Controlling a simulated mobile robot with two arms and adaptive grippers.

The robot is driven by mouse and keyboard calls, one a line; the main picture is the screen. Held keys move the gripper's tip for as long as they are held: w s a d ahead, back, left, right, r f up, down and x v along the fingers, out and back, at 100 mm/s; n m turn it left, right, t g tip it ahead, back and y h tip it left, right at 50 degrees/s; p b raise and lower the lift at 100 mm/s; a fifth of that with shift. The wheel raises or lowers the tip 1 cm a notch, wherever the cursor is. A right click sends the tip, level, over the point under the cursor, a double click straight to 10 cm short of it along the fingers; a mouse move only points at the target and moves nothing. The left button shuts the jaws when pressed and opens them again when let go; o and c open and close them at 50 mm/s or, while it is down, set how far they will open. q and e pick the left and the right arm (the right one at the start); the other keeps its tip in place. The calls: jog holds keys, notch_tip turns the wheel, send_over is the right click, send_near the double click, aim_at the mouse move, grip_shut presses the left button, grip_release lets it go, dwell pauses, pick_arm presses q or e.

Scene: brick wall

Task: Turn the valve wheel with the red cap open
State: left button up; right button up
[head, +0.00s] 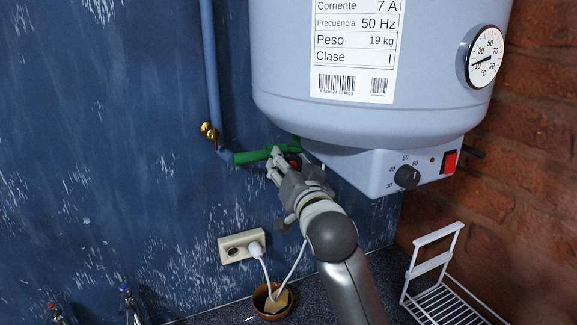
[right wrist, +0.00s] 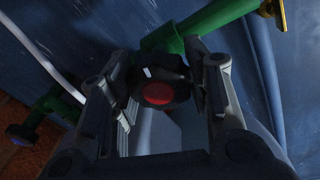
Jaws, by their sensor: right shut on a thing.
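The valve wheel (right wrist: 157,82) is dark with a round red cap at its centre, seen face-on in the right wrist view. It sits on a green pipe (head: 252,156) below the water heater. In the head view only a little red of the wheel (head: 294,160) shows behind my fingers. My right gripper (right wrist: 163,85) is shut on the wheel, with one finger on each side of its rim. The same gripper (head: 282,160) reaches up from below in the head view. My left gripper is not in view.
The grey water heater (head: 275,60) hangs just above my gripper, with a dial knob (head: 407,176) and red switch (head: 450,162). A wall socket (head: 232,248) with a white plug, a brown bowl (head: 262,303) and a white wire rack (head: 440,300) are below.

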jog(key=shift+n, duration=0.4)
jog(key=shift+c, duration=0.2)
jog(key=o, duration=1.1)
jog(key=shift+c, duration=0.2)
jog(key=v, duration=1.2)
jog(key=shift+d+f, duration=0.1)
jog(key=shift+f, duration=0.05)
